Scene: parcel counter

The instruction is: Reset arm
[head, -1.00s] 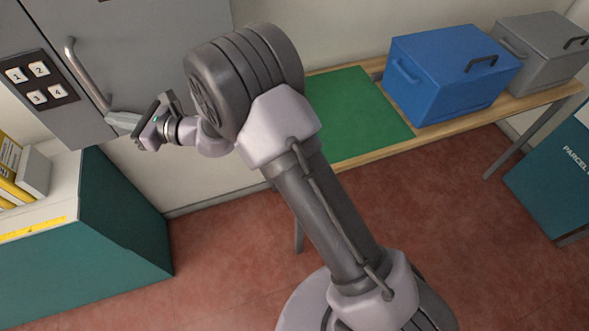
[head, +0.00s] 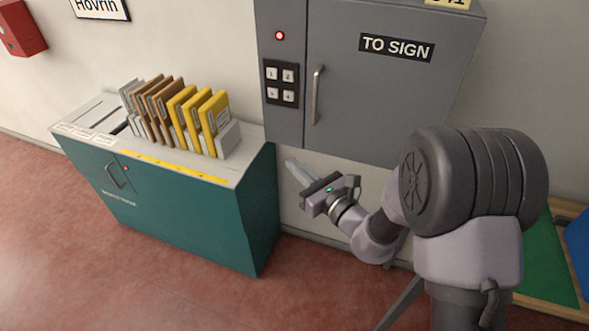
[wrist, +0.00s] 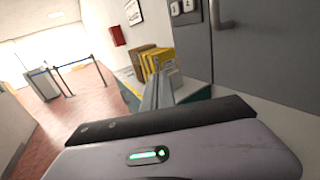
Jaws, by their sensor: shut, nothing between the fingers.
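My gripper (head: 294,166) is shut with nothing in it. In the head view it is in the air in front of the wall, below the grey cabinet (head: 390,112) and just right of the teal counter (head: 190,215). It points up and to the left. In the wrist view the closed fingers (wrist: 158,92) point towards the row of envelopes (wrist: 150,62), apart from them.
The cabinet has a vertical handle (head: 317,97), a numbered keypad (head: 281,82) and a lit red lamp. Yellow and brown envelopes (head: 185,115) stand on the counter. A green mat (head: 545,262) lies at the right. The red floor in front is clear.

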